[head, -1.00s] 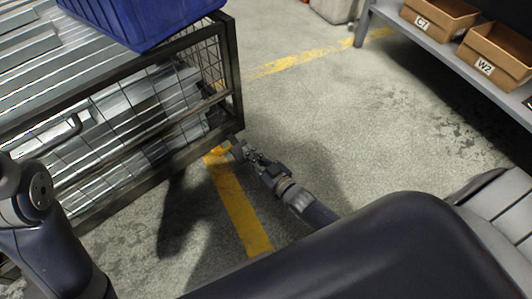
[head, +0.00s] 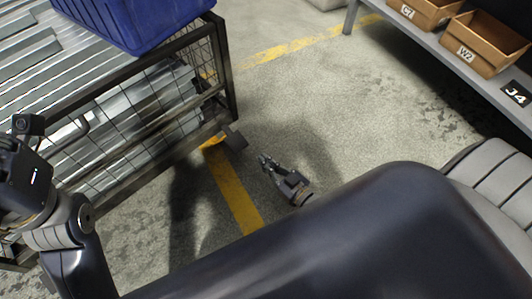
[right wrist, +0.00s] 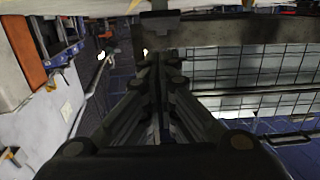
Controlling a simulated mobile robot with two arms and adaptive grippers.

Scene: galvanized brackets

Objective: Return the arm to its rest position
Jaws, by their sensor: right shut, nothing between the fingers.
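My right gripper (head: 264,161) shows in the head view over the bare floor, to the right of the wire cage's near corner. Its fingers are together with nothing between them. In the right wrist view its shut fingers (right wrist: 155,62) point away, with the cage's frame beyond them. The rest of my right arm is largely hidden behind a large dark part of my own body. My left arm shows at the left edge of the head view, bent beside the cage; its gripper does not show.
The wire cage (head: 228,75) holds galvanized metal pieces, with a blue bin (head: 135,25) on top. Bins marked C7 (head: 425,14) and W2 (head: 478,50) stand on a grey shelf (head: 455,68) at right. Floor between cage and shelf is clear, with yellow lines (head: 235,195).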

